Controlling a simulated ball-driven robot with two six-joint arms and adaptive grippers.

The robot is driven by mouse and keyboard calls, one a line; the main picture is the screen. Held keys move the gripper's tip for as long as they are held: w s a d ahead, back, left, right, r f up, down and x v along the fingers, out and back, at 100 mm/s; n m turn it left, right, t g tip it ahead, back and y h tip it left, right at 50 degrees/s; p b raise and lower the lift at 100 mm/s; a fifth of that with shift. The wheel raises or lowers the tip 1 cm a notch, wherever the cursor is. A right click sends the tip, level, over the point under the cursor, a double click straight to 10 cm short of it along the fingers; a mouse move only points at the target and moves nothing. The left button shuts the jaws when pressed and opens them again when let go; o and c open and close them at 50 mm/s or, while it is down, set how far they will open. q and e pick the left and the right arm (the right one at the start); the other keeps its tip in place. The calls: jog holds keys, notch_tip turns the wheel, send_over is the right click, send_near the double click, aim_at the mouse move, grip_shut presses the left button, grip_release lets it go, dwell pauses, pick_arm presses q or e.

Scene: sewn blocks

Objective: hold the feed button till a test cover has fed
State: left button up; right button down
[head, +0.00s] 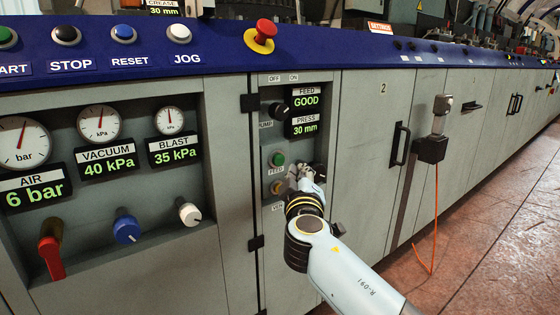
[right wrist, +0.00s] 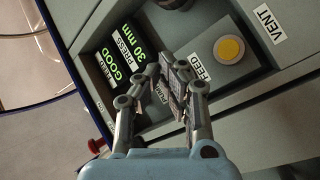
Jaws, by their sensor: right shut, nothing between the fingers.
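The green button (head: 278,159) is on the narrow grey panel in the head view, with a FEED label (head: 276,171) just below it. The amber button (head: 277,188) is under that, with a VENT label below. My right gripper (head: 299,169) is shut and empty in front of the panel, just right of the buttons in the head view. In the right wrist view its fingertips (right wrist: 166,72) lie beside the FEED label (right wrist: 199,66) and hide the green button. The amber button (right wrist: 229,50) shows clear there. I cannot tell if the fingers touch anything. My left gripper is out of view.
A display (head: 306,113) reads FEED GOOD, PRESS 30 mm. The black pump knob (head: 279,110) sits left of it. A red mushroom button (head: 262,36) stands out above. Gauges and valve knobs (head: 127,226) are left; a black door handle (head: 399,144) is right.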

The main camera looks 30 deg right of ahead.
jog(key=shift+s+d, duration=0.1)
jog(key=shift+s, duration=1.15)
